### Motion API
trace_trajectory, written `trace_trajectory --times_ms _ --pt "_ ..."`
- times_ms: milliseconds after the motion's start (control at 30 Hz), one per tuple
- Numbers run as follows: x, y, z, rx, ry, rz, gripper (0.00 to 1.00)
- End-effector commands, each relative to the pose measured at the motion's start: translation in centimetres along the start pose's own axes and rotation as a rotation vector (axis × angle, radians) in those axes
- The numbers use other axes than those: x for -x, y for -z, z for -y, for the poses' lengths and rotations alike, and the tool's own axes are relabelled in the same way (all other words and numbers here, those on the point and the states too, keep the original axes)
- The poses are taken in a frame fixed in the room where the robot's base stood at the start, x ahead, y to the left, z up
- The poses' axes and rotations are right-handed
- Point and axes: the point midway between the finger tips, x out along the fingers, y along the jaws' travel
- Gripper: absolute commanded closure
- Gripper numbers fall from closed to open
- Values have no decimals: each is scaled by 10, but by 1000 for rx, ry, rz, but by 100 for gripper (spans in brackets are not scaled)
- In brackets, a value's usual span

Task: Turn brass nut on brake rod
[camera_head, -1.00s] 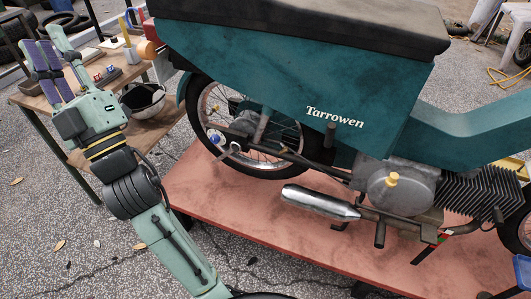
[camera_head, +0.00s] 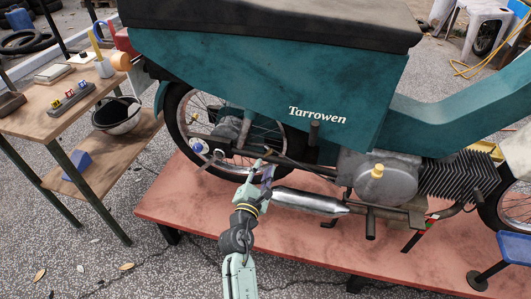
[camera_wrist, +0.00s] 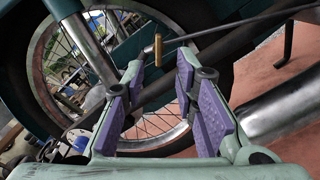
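My gripper (camera_head: 262,170) is in front of the motorbike's rear wheel, just left of the silver exhaust. In the wrist view its two purple-padded fingers (camera_wrist: 160,85) are apart with nothing between the pads. A small upright brass-coloured piece, which looks like the brass nut (camera_wrist: 158,50), shows just beyond the gap between the fingertips. The thin dark brake rod (camera_wrist: 240,28) runs from near it to the upper right. I see no contact between fingers and nut. In the head view the nut is too small to make out clearly near my gripper.
The teal motorbike (camera_head: 260,80) stands on a red platform (camera_head: 190,210). The silver exhaust (camera_head: 310,203) lies close to the right of my gripper. A wooden workbench (camera_head: 40,122) with tools stands at the left, with a bowl-like dark item (camera_head: 117,117) on its lower shelf.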

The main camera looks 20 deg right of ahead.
Motion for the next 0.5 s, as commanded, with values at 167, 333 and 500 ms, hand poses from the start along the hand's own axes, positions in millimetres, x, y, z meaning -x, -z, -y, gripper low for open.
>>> trace_trajectory --times_ms 167,333,500 --pt "-37 -2 -2 -3 -1 2 73" --pt "-62 -1 -2 -4 -2 1 73" --pt "-73 0 -2 -5 -3 0 73"
